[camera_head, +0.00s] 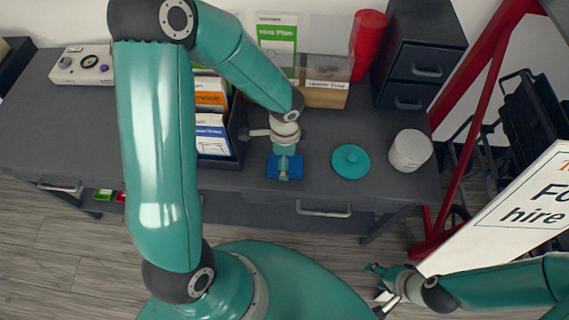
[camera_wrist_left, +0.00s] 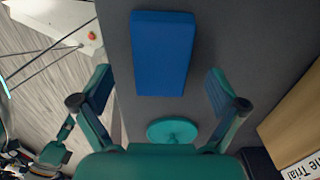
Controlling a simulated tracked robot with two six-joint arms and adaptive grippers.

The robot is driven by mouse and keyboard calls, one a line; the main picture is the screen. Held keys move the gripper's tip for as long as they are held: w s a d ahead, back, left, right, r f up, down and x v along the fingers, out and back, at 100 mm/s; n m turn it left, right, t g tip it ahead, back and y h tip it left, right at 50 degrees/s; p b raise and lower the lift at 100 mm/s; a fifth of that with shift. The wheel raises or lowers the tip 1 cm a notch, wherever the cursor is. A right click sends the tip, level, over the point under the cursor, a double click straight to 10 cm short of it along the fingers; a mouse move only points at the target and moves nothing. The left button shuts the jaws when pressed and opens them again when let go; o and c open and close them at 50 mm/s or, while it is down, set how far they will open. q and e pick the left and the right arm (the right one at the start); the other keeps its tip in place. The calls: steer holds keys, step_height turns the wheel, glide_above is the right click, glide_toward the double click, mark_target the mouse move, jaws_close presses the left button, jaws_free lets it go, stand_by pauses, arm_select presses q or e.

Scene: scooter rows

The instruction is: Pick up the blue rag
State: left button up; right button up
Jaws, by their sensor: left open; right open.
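The blue rag (camera_head: 298,168) is a flat, folded rectangle on the dark grey desk (camera_head: 330,120), near its front edge. My left gripper (camera_head: 284,172) is above it in the head view and hides its middle. In the left wrist view the whole rag (camera_wrist_left: 163,52) shows, lying between and beyond the two spread fingers of my left gripper (camera_wrist_left: 160,82); nothing is between them. My right gripper (camera_head: 378,284) is open and empty in front of the desk, off to the right and below its edge.
A teal round lid (camera_head: 350,161) and a white round container (camera_head: 410,150) stand right of the rag. A file holder with folders (camera_head: 212,135) stands left of it. A dark drawer unit (camera_head: 420,60) and a red cup stack (camera_head: 368,40) are at the back. A sign board (camera_head: 520,215) leans at right.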

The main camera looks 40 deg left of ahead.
arm_select(q)
steer(key=shift+f, duration=0.9)
steer(key=shift+c, duration=0.3)
steer(key=c, duration=1.1)
steer(key=shift+r, duration=0.15)
steer(key=shift+r, duration=0.6)
step_height(320, 180, up, 19)
steer(key=shift+f+p, duration=0.2)
steer(key=shift+p, duration=0.95)
